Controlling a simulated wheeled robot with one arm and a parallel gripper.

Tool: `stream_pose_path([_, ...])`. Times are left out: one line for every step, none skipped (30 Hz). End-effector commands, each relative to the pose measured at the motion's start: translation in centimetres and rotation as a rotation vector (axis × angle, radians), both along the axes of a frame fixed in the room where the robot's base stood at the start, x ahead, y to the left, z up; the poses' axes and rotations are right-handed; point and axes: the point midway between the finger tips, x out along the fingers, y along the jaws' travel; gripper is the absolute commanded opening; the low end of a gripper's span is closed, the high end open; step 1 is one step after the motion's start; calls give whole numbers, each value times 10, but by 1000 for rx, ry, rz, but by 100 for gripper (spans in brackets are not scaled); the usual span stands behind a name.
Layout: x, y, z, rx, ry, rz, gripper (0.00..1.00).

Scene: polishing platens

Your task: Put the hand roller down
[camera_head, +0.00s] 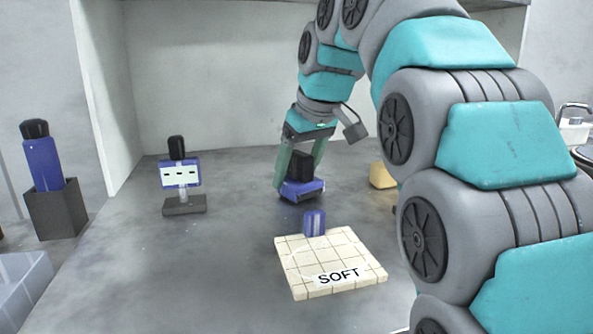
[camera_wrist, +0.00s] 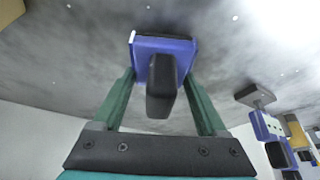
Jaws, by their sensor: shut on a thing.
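The hand roller (camera_head: 301,190), a blue body with a black grip, is between the green fingers of my gripper (camera_head: 300,178), beyond the tiled pad. In the wrist view the hand roller (camera_wrist: 161,47) sits between both fingertips of my gripper (camera_wrist: 162,78), its black grip pointing back towards the palm. My gripper is shut on it. The roller is low over the grey worktop (camera_head: 235,255); I cannot tell whether its underside touches.
A cream tiled pad (camera_head: 345,252) marked SOFT lies in front, with a small blue piece (camera_head: 314,222) at its back edge. A blue tool (camera_head: 180,172) stands on a grey base at left. Another blue tool (camera_head: 42,160) stands in a dark holder. The worktop between is clear.

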Motion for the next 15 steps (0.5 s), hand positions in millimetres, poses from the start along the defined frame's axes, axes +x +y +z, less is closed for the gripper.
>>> stream_pose_path([0, 0, -9, -6, 15, 2, 0])
stream_pose_path([0, 0, -10, -6, 17, 1, 0])
stream_pose_path([0, 0, -10, -7, 18, 1, 0])
stream_pose_path([0, 0, -10, -7, 19, 1, 0])
stream_pose_path([0, 0, -11, -7, 20, 2, 76])
stream_pose_path([0, 0, -11, -8, 21, 2, 80])
stream_pose_path([0, 0, -11, -8, 21, 2, 84])
stream_pose_path([0, 0, -11, -7, 20, 2, 87])
stream_pose_path([0, 0, -10, -7, 19, 1, 91])
stream_pose_path([0, 0, -10, -7, 18, 1, 95])
stream_pose_path([0, 0, -10, -6, 17, 1, 98])
stream_pose_path([0, 0, -9, -6, 17, 1, 100])
stream_pose_path([0, 0, -9, -5, 16, 1, 100])
stream_pose_path([0, 0, -9, -6, 16, 1, 100])
stream_pose_path([0, 0, -9, -6, 16, 1, 100])
